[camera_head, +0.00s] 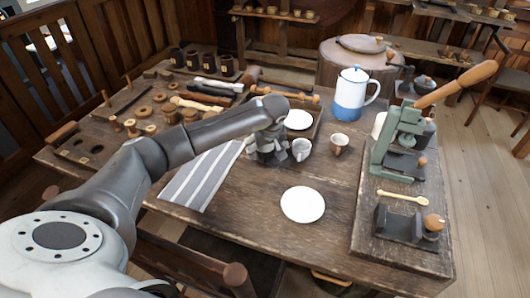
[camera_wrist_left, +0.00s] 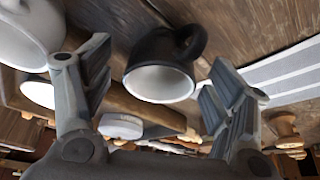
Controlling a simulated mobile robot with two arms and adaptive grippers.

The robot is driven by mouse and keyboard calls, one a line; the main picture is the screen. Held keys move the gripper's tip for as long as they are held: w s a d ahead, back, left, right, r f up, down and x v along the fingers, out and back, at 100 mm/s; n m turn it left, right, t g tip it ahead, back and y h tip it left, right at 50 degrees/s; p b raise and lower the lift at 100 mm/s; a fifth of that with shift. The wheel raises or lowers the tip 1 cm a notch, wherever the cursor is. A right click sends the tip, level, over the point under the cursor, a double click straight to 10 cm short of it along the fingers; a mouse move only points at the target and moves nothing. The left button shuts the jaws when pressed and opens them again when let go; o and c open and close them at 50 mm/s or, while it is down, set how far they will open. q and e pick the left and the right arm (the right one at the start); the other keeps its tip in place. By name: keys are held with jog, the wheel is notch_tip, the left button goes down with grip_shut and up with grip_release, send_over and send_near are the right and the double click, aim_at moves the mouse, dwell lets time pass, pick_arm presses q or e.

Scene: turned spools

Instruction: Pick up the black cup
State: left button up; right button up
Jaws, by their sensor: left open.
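The black cup (camera_wrist_left: 160,68) has a white inside and a dark handle. In the left wrist view it lies between and just beyond the two fingers, its mouth facing the camera, with visible room on both sides. In the head view I cannot make it out; my left gripper and arm cover that spot. My left gripper (camera_head: 268,152) points down over the table, between the striped cloth and a white cup. Its fingers (camera_wrist_left: 160,72) are spread and hold nothing. My right gripper is not in view.
A white cup (camera_head: 301,150) stands close to the right of my gripper, with a brown cup (camera_head: 339,145) further right. A striped cloth (camera_head: 200,178) lies left and a white plate (camera_head: 303,205) in front. A blue-white pitcher (camera_head: 351,95) and green press (camera_head: 398,145) stand right.

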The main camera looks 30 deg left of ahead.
pick_arm(q)
jog(key=shift+w+a+f, duration=0.1)
jog(key=shift+f, duration=0.25)
jog(key=shift+c, duration=0.4)
jog(key=c, duration=1)
jog(key=shift+c, duration=0.4)
jog(key=shift+r, duration=0.15)
